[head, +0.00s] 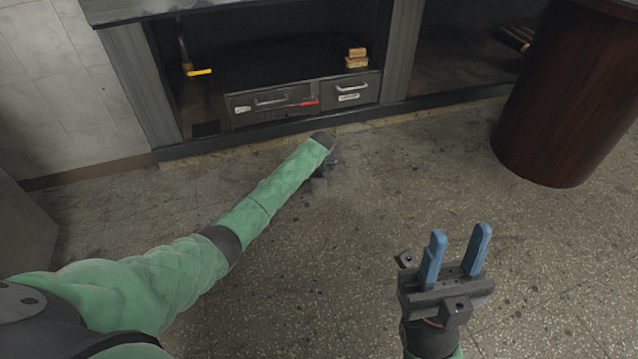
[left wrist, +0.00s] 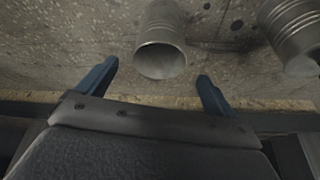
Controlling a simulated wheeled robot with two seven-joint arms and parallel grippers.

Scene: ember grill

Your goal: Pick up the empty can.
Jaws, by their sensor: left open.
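In the left wrist view a grey ribbed metal can (left wrist: 163,28) lies ahead of my left gripper (left wrist: 158,72), between the lines of its two blue fingers. Its round end faces the camera, and neither finger appears to touch it. A second grey ribbed can (left wrist: 290,32) is at the upper right, outside the right finger. My left gripper is open. In the head view my left gripper (head: 322,168) is low by the cabinet's front, mostly hidden by my arm, and no can shows there. My right gripper (head: 460,233) is open and empty over the floor.
A dark cabinet (head: 395,50) stands at the back, with two grey drawers (head: 300,97) and a wooden block (head: 356,57) on top. A brown round bin (head: 565,100) stands at the right. The speckled floor (head: 420,180) between is clear.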

